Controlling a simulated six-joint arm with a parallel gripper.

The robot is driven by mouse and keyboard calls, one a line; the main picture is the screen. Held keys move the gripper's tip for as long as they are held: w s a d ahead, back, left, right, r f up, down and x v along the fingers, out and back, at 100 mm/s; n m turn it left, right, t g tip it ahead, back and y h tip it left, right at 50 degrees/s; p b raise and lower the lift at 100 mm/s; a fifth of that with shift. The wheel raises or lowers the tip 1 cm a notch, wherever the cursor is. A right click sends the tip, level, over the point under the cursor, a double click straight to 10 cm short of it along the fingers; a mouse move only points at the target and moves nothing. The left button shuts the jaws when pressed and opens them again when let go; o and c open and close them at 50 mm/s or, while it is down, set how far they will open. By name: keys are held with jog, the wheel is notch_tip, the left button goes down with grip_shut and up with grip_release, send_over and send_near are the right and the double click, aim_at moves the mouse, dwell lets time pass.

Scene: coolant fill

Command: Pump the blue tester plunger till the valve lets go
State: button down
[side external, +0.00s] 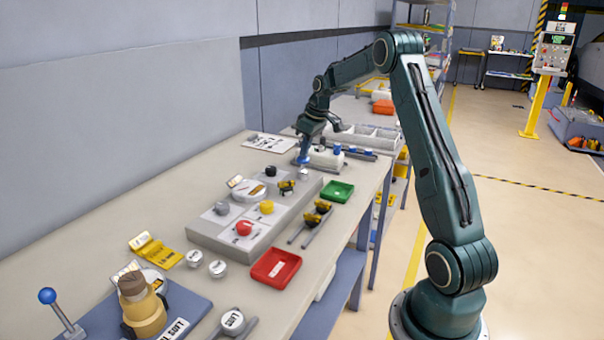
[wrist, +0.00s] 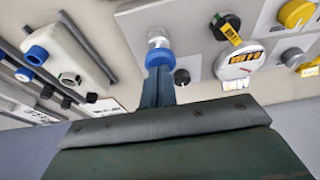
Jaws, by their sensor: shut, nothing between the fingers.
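My gripper (side external: 304,158) points down at the far end of the bench, over a small blue part. In the wrist view its shut fingers (wrist: 159,78) are together, with nothing between them. Their tips overlap a blue round part (wrist: 158,58) with a pale metal or clear end (wrist: 158,37), apparently the tester plunger. I cannot tell whether the tips touch it or how far it is pressed. The valve cannot be identified.
A grey block (side external: 235,243) with red and yellow caps stands nearer on the bench. A green tray (side external: 338,192) and a red tray (side external: 276,267) lie along the right edge.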

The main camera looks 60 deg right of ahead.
aim_at(306, 158)
jog(key=shift+f, duration=0.1)
jog(key=shift+f, duration=1.4)
jog(key=w+v, duration=0.1)
jog(key=v, duration=1.3)
jog(key=shift+r, duration=0.35)
jog(key=shift+w+r, duration=0.1)
jog(key=shift+w, duration=0.05)
notch_tip(306, 158, up, 2)
jog(key=shift+r, duration=0.15)
dwell(0.3)
